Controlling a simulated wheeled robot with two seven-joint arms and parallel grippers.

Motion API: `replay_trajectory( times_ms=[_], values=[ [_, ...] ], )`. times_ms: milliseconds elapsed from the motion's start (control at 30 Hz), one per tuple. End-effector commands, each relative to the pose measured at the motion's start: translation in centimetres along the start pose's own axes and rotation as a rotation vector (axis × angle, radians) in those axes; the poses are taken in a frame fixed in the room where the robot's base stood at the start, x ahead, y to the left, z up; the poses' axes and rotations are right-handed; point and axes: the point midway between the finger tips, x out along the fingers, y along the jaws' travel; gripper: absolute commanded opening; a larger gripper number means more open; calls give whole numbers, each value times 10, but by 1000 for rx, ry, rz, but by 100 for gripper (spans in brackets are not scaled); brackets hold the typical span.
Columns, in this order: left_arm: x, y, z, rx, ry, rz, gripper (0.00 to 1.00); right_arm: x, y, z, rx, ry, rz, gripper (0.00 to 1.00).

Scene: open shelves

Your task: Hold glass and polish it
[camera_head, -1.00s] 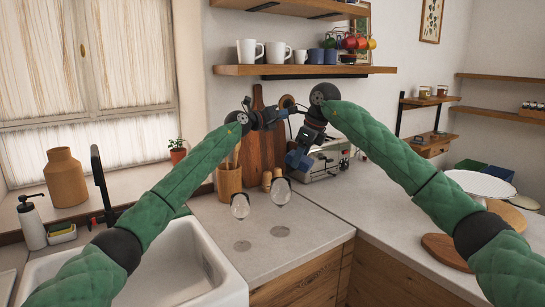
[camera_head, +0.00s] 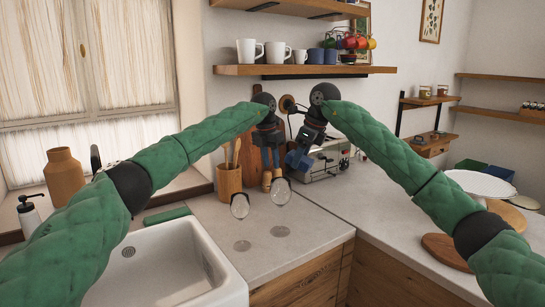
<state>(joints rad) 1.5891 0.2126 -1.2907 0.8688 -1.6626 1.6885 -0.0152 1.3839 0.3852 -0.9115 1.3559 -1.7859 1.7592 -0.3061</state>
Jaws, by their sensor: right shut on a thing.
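Two clear stemmed glasses are above the counter, a left glass (camera_head: 240,206) and a right glass (camera_head: 281,193). Round foot-like discs show below them on the counter, but the stems are too faint to follow. My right gripper (camera_head: 294,165) is shut at the right glass's upper rim; its fingertips are small and partly unclear. My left gripper (camera_head: 271,163) points down with its two blue fingers apart and empty, above and slightly left of the right glass. A green flat item, perhaps a cloth or sponge (camera_head: 167,215), lies behind the sink.
A white sink (camera_head: 165,265) is at the left. A wooden utensil holder (camera_head: 229,182) and small wooden shakers (camera_head: 266,181) stand behind the glasses. A toaster-like appliance (camera_head: 330,160) is behind my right gripper. The front counter (camera_head: 265,262) is clear.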

Motion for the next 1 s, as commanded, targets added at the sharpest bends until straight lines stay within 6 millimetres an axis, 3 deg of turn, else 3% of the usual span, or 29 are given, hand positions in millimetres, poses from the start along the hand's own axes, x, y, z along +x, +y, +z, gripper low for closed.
replay_trajectory(
  times_ms=[200,367,1000],
  values=[
    [-15,-10,-1,-71,100,84,30,0,0,0,0,0,0,34],
    [-8,-10,-2,-82,113,93,30,0,0,0,0,0,0,34],
    [84,-2,-13,-81,110,91,30,0,0,0,0,0,0,34]
  ],
)
